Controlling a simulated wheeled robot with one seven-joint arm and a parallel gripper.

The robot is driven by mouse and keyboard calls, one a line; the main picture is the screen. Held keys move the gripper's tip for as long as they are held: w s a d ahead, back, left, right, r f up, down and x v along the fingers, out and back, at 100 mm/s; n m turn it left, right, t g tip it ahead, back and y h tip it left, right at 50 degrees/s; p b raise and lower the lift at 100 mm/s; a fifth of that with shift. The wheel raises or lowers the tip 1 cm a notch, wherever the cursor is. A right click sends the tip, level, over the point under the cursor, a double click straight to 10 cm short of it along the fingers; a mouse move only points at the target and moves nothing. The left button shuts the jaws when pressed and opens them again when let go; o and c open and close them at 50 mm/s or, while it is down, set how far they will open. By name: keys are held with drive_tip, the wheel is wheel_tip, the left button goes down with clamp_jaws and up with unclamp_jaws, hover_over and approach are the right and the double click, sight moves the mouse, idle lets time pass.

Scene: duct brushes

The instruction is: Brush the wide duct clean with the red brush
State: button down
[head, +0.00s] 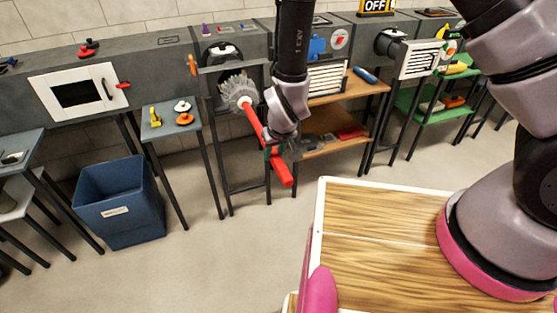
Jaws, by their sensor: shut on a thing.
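My gripper (276,150) is shut on the red handle of the red brush (284,172). The handle slants from lower right to upper left. Its round grey bristle head (238,90) is at the upper end, in front of a dark square-framed opening (210,82) in the grey duct run. The bristles overlap this opening in the picture; I cannot tell whether they are inside it or only in front. A round port (222,51) with a dark rim sits just above. I cannot tell for certain which opening is the wide duct.
A blue bin (118,205) and a small side table (172,133) with coloured knobs stand to the left. Wooden shelves (335,96) and a white slatted grille (326,78) are right of my gripper. A second grille (418,60) is farther right. The floor between is clear.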

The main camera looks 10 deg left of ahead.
sight(248, 106)
drive_tip(key=shift+w+a, duration=0.95)
drive_tip(key=shift+w, duration=0.55)
drive_tip(key=shift+w+a, duration=0.9)
drive_tip(key=shift+w, duration=0.65)
drive_tip(key=shift+w+a, duration=0.95)
drive_tip(key=shift+w, duration=0.55)
drive_tip(key=shift+w+a, duration=1.45)
drive_tip(key=shift+w, duration=0.95)
drive_tip(key=shift+w+a, duration=1.5)
drive_tip(key=shift+w, duration=0.95)
drive_tip(key=shift+w+a, duration=1.45)
drive_tip(key=shift+w, duration=0.95)
drive_tip(key=shift+s+r, duration=0.1)
drive_tip(key=shift+s+d, duration=1.45)
drive_tip(key=shift+s, duration=0.9)
drive_tip(key=shift+s+d, duration=1.45)
drive_tip(key=shift+s, duration=0.95)
drive_tip(key=shift+s+d, duration=1.45)
drive_tip(key=shift+s, duration=0.9)
drive_tip(key=shift+w, duration=0.1)
drive_tip(key=shift+w+a, duration=1.45)
drive_tip(key=shift+w, duration=0.95)
drive_tip(key=shift+w+a, duration=1.5)
drive_tip(key=shift+w, duration=0.85)
drive_tip(key=shift+w+a, duration=1.45)
drive_tip(key=shift+w, duration=0.95)
drive_tip(key=shift+s, duration=0.1)
